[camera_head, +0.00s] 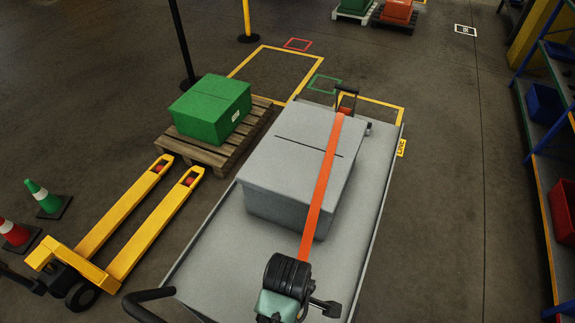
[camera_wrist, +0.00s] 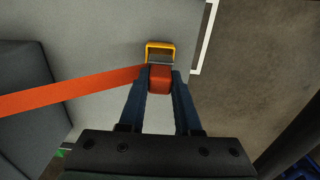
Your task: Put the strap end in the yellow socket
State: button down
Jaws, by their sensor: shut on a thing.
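My gripper (camera_wrist: 160,80) shows in the wrist view with its two dark blue fingers shut on the red-orange strap end (camera_wrist: 160,76), a small block. The yellow socket (camera_wrist: 161,44), a bracket-like frame on a grey surface, lies just beyond the fingertips, in line with the block. I cannot tell whether block and socket touch. The orange strap (camera_wrist: 75,90) runs left from the block. In the head view the strap (camera_head: 324,175) crosses the grey box (camera_head: 285,155) lengthwise. There my dark wrist hides the strap end and the socket.
The box stands on a grey cart bed (camera_head: 225,262) with a raised rim. A green box (camera_head: 205,107) on a wooden pallet (camera_head: 220,152) and a yellow pallet jack (camera_head: 130,225) stand left. Blue shelving (camera_head: 540,110) stands right. Open floor lies between cart and shelving.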

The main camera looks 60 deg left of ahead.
jog(key=shift+f, duration=2.45)
jog(key=shift+f, duration=0.1)
jog(key=c, duration=0.6)
grip_release()
notch_tip(320, 180, up, 12)
jog(key=shift+r, duration=0.15)
